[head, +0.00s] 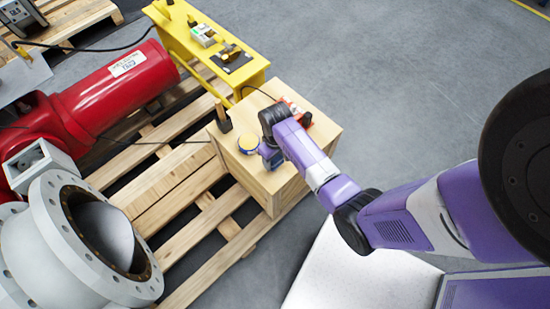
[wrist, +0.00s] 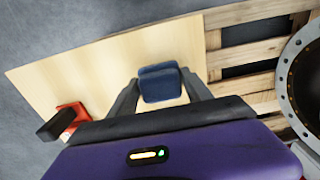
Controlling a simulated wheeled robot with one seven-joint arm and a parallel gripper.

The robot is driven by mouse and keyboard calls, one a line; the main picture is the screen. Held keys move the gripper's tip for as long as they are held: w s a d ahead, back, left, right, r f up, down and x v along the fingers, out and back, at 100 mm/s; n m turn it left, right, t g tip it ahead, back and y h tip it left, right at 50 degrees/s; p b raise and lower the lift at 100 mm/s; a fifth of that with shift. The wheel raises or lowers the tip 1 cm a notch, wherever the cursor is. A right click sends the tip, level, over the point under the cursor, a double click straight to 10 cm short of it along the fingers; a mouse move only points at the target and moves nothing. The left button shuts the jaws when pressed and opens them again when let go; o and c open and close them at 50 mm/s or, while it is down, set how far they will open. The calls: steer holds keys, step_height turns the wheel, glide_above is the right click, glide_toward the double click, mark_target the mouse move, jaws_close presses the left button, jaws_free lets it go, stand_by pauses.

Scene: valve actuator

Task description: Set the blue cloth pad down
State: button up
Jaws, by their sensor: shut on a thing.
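The blue cloth pad (wrist: 160,84) is between the two fingers of my gripper (wrist: 160,90) in the wrist view. My gripper is shut on it. In the head view my gripper (head: 268,155) is over the top of the light wooden box (head: 255,175), with a bit of blue showing below it. Whether the pad touches the box top I cannot tell. My arm hides part of the box top in the head view. The box top also shows around the pad in the wrist view (wrist: 90,75).
A yellow bench (head: 185,40) stands behind. The red actuator (head: 110,90) and grey flanged valve (head: 75,240) are left, by the slatted pallet (head: 165,190).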

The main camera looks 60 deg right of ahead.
steer(key=shift+f, duration=1.25)
steer(key=o, duration=1.2)
